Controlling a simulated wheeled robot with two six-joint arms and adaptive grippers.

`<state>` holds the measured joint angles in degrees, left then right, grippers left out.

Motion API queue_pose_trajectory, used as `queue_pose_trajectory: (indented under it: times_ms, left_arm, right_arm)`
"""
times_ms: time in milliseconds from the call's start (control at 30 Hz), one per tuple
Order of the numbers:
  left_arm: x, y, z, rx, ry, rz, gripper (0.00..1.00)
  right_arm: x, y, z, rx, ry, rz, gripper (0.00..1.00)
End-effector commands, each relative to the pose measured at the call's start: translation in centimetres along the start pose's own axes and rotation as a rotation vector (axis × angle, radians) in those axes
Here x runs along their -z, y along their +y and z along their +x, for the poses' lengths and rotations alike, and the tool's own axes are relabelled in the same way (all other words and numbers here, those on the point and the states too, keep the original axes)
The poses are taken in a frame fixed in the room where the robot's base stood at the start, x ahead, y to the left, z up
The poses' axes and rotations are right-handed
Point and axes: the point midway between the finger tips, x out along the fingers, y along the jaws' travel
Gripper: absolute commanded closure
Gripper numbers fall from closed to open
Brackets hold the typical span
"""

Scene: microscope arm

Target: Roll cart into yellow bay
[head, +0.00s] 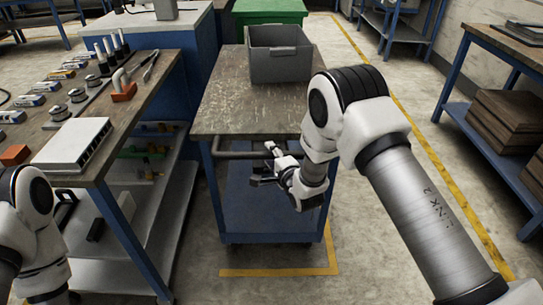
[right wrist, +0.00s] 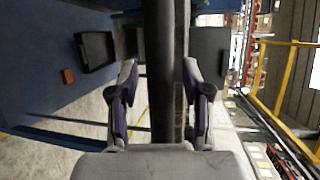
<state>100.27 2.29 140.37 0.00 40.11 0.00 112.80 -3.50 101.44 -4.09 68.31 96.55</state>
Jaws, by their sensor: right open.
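The cart (head: 235,105) has a worn wooden top, a blue frame and a lower blue shelf (head: 260,205). A grey bin (head: 280,62) stands on its top. The cart's dark handle bar (head: 235,154) runs along its near side. My right gripper (head: 265,168) is at this bar; in the right wrist view its open fingers (right wrist: 160,85) stand on either side of the dark bar (right wrist: 159,45). Whether they touch it I cannot tell. Yellow floor tape (head: 278,272) forms a corner at the cart's near right foot. Only links of my left arm show; its gripper is out of view.
A workbench (head: 150,95) with tools and a white box (head: 72,145) stands close to the cart's left. A long yellow line (head: 430,150) runs along the floor at right. Another bench (head: 510,45) with wooden boxes (head: 505,120) below stands beyond it. A green-topped unit (head: 268,8) is behind the cart.

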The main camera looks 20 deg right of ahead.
Motion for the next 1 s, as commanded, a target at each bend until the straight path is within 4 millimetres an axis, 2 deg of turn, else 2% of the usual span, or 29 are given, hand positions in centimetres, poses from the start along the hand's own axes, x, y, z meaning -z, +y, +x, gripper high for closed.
queue_pose_trajectory:
  times_ms: [267, 367, 467, 700, 800, 1000]
  left_arm:
    - [0.0, 0.0, 0.0, 0.0, 0.0, 0.0, 0.6]
    - [0.0, 0.0, 0.0, 0.0, 0.0, 0.0, 0.6]
    - [0.0, 0.0, 0.0, 0.0, 0.0, 0.0, 0.6]
    - [0.0, 0.0, 0.0, 0.0, 0.0, 0.0, 0.6]
    - [0.0, 0.0, 0.0, 0.0, 0.0, 0.0, 0.6]
    - [0.0, 0.0, 0.0, 0.0, 0.0, 0.0, 0.6]
  right_arm:
    - [0.0, -0.1, -0.1, 0.001, 0.0, 0.0, 0.48]
    - [0.0, -0.1, -0.9, 0.001, 0.0, 0.0, 0.48]
    - [0.0, 0.0, -2.7, -0.002, 0.0, 0.0, 0.48]
    - [0.0, 0.0, -8.9, -0.002, 0.0, 0.001, 0.48]
    - [0.0, 0.1, -10.8, -0.002, 0.0, 0.0, 0.48]
    - [0.0, 0.0, -12.0, 0.0, 0.0, 0.0, 0.48]
